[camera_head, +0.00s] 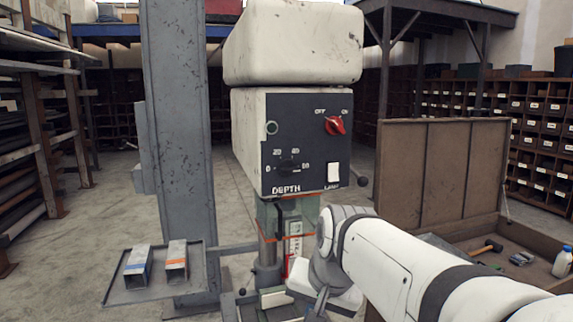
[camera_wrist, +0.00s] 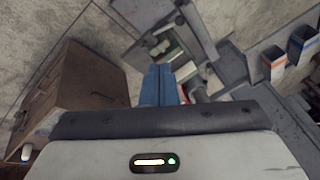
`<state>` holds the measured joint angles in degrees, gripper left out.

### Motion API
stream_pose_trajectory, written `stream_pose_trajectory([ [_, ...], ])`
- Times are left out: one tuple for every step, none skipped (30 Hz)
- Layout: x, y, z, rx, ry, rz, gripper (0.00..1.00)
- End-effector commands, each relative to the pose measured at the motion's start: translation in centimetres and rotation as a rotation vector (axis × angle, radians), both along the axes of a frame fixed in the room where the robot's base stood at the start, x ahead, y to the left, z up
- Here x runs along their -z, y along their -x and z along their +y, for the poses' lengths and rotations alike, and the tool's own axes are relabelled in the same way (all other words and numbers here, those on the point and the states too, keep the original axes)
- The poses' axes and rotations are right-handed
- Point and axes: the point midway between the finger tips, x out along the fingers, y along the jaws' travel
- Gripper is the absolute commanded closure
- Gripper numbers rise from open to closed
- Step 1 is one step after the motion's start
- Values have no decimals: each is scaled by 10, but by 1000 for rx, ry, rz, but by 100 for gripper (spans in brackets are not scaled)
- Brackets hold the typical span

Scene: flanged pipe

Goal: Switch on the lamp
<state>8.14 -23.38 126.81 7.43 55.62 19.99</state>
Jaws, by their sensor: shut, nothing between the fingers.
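A drill press head with a dark control panel (camera_head: 305,108) stands in the middle of the head view. A white switch (camera_head: 333,173) sits at the panel's lower right, above a partly readable label that looks like LAMP. A black DEPTH dial (camera_head: 289,165) is at the lower left. My gripper (camera_wrist: 160,68) shows two blue fingers pressed together and empty in the wrist view. In the head view my wrist is below the panel, apart from the switch, and the fingertips cannot be made out.
A grey column (camera_head: 178,130) stands left of the machine. A tray (camera_head: 120,291) holds two metal boxes. A clear guard (camera_head: 298,225) hangs under the head. An open brown chest (camera_head: 440,170) with tools stands at the right.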

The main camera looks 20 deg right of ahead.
Motion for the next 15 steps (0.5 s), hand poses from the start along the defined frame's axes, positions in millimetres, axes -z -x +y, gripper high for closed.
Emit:
stream_pose_trajectory([
  [-48, -20, -20, 144, -62, -45, 100],
  [-69, -30, -30, 226, -104, -70, 100],
  [-97, -40, -44, 328, -159, -102, 100],
  [-117, -48, -54, 398, -199, -126, 100],
  [-137, -54, -64, 465, -239, -151, 100],
  [-160, -61, -76, 545, -288, -179, 100],
  [-177, -65, -85, 599, -322, -200, 100],
  [-193, -68, -93, 648, -354, -220, 100],
  [-210, -71, -103, 702, -394, -242, 100],
  [-221, -73, -110, 738, -418, -257, 100],
  [-232, -74, -115, 768, -442, -270, 100],
  [-242, -76, -121, 800, -465, -284, 100],
  [-248, -76, -124, 818, -481, -291, 100],
  [-253, -77, -127, 833, -493, -298, 100],
  [-256, -77, -129, 846, -503, -304, 100],
])
